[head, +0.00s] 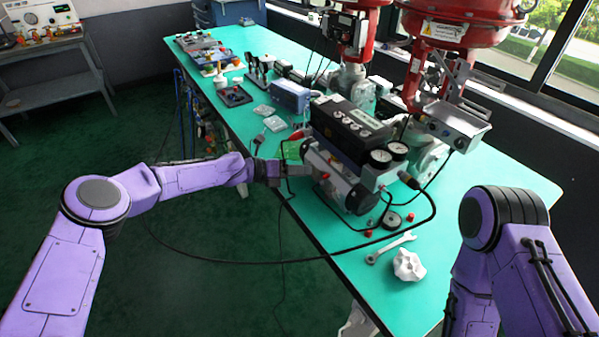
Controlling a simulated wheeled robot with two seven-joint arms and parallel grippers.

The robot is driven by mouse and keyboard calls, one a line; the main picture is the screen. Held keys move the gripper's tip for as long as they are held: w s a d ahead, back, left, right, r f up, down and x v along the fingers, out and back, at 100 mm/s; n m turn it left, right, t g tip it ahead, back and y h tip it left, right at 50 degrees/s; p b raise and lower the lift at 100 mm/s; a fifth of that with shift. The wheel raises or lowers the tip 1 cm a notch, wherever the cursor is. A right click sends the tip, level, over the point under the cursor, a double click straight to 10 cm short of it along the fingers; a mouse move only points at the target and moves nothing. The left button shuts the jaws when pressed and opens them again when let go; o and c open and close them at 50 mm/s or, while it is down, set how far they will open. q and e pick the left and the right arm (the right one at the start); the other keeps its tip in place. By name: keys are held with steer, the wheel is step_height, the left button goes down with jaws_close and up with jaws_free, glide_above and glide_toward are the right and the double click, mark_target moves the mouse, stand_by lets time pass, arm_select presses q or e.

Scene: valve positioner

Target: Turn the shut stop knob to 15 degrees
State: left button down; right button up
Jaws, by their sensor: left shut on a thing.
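The valve positioner (348,130), a black-topped unit with a grey body and two round gauges, stands on the green table. My left gripper (302,168) reaches in from the left to the positioner's near left end. It is shut on a small part there, which looks like the shut stop knob. The fingers cover most of that part, so its mark and angle cannot be read. A small red detail (324,176) shows just right of the fingers. My right arm is at the lower right, and its gripper is out of view.
A black cable loops from the positioner over the table's front edge. Red actuators (460,25) stand behind. The table's right end is clear.

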arm_select(q)
steer(key=m+t+y+b, duration=0.1)
steer(key=m, duration=0.2)
steer(key=shift+s+y, duration=0.1)
steer(key=shift+y, duration=0.3)
steer(key=shift+d+r, duration=0.1)
stand_by(0.4)
steer(key=c, duration=1)
jaws_free()
steer(key=v, duration=1)
steer(key=shift+s, duration=0.3)
